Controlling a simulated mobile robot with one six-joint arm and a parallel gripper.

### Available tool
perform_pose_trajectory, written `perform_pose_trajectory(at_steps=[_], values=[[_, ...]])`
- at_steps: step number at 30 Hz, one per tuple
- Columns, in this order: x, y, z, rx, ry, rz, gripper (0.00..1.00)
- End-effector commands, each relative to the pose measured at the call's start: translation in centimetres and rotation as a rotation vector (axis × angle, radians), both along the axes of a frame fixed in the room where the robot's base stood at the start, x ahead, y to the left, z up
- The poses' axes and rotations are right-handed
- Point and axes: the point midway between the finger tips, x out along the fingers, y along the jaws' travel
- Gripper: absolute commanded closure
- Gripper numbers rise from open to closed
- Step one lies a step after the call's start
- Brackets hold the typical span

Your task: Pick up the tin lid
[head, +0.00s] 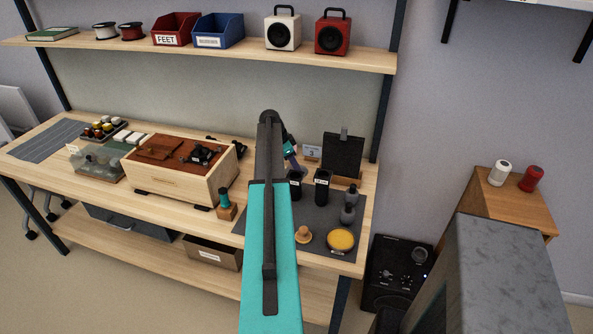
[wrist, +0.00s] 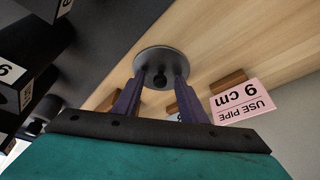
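A round dark grey disc (wrist: 162,62) with a small dark knob or hole shows in the wrist view, against pale wood. It may be the tin lid; I cannot tell for sure. My gripper (wrist: 160,83) has its two purple fingers apart, with a clear gap between them. The fingertips overlap the disc's lower edge in the picture, and I cannot see contact. In the head view my gripper (head: 297,167) is partly hidden behind my arm, over the back of the bench. A round tin with a yellow top (head: 340,239) sits at the front right of the dark mat.
Black cylinders (head: 322,186) and grey bottle-like items (head: 347,214) stand on the mat (head: 272,214). A dark upright panel (head: 343,156) is behind. A wooden box (head: 168,182) stands left. A pink "USE PIPE 9 cm" card (wrist: 243,102) is beside the fingers.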

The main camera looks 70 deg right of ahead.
Motion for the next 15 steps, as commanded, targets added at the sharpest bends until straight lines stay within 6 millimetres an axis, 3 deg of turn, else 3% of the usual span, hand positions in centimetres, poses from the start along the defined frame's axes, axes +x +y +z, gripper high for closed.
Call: perform_pose_trajectory(at_steps=[14,15], values=[[0.00,0.01,0.00,0.000,0.000,0.000,0.62],[0.00,0.01,0.00,0.000,0.000,0.000,0.68]])
